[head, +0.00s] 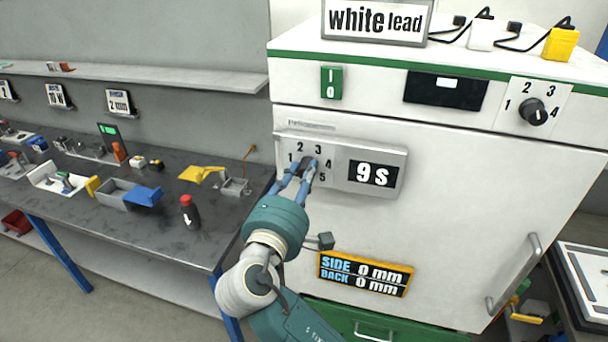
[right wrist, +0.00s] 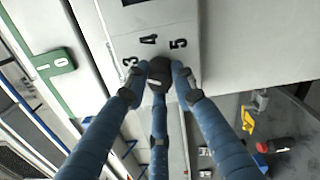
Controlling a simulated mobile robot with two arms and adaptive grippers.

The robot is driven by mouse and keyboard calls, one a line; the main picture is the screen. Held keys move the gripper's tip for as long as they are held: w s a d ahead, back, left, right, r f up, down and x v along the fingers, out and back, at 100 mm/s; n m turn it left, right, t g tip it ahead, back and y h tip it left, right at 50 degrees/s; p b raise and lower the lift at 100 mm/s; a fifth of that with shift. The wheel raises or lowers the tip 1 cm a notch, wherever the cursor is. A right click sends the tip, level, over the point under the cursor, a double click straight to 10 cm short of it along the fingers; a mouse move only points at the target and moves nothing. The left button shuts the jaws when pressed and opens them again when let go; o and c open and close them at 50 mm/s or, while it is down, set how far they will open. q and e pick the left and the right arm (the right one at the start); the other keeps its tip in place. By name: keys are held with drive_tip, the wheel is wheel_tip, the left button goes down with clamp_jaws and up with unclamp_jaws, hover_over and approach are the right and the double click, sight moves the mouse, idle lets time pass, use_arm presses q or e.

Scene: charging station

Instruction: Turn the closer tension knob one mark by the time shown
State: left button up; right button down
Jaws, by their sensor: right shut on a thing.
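The closer tension knob (right wrist: 158,76) is a dark knob on a grey closer box (head: 335,184) on the white cabinet door, with marks 1 to 5 around it. A display (head: 373,174) on the same box reads 9 s. My right gripper (head: 307,168) is at the dial in the head view and covers most of the knob. In the right wrist view its blue fingers (right wrist: 158,82) with dark tips are shut around the knob. The knob's light pointer line is small, and I cannot tell which mark it points to. My left gripper is not in view.
A second knob (head: 533,112) with marks 1 to 4 is at the cabinet's upper right. A green I/O switch (head: 331,83) is above the box. A SIDE/BACK display (head: 365,274) reading 0 mm is below. A cluttered workbench (head: 150,222) stands at left.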

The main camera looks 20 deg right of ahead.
drive_tip(key=shift+a, duration=0.1)
drive_tip(key=c, duration=1.4)
unclamp_jaws()
drive_tip(key=shift+a, duration=0.1)
drive_tip(key=shift+c, duration=0.2)
drive_tip(key=shift+w+f, duration=0.1)
drive_tip(key=v, duration=0.7)
drive_tip(key=shift+a, duration=0.25)
drive_tip(key=shift+f, duration=0.1)
